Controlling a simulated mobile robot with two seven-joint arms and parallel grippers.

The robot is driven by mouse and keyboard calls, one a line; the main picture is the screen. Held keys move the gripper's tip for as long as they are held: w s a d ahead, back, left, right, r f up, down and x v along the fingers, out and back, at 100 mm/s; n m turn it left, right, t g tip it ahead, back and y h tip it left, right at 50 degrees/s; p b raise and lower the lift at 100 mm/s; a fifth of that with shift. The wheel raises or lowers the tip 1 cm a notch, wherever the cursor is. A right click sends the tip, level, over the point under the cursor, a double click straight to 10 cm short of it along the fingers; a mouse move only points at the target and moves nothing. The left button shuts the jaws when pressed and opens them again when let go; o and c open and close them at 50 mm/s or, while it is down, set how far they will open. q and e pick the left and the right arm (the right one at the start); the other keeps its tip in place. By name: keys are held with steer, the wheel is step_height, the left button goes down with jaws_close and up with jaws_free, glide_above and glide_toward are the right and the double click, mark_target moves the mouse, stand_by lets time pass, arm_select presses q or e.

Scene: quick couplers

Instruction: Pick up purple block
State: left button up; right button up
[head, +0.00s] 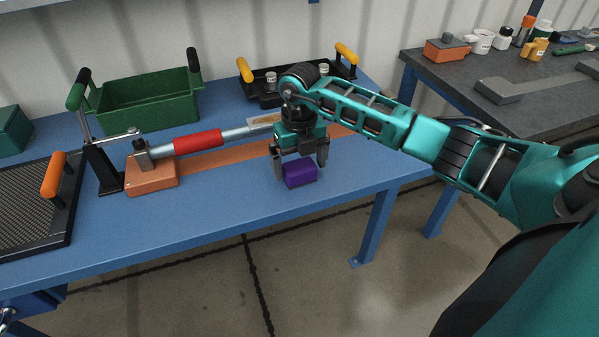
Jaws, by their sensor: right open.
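The purple block (300,174) lies on the blue table (225,220) near its front edge, right of the middle. My right gripper (300,176) points down over the block, with its two fingers apart. One finger is at the block's left side and the other at its right rear. I cannot tell whether either finger touches the block. The upper back of the block is partly hidden by the gripper. My left gripper is not in view.
Behind the gripper lies a red and silver rod (198,142) on an orange base (151,177). A green bin (150,103), a black tray (262,99) and a mesh tray (30,205) stand around. The table front is clear.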

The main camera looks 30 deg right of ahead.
mark_target(299, 165)
steer(key=shift+f, duration=0.95)
steer(key=c, duration=1)
steer(key=shift+r, duration=0.1)
step_height(299, 165, up, 20)
steer(key=shift+f+p, duration=0.1)
steer(key=shift+p, duration=1.05)
steer(key=o, duration=0.6)
steer(key=c, duration=0.4)
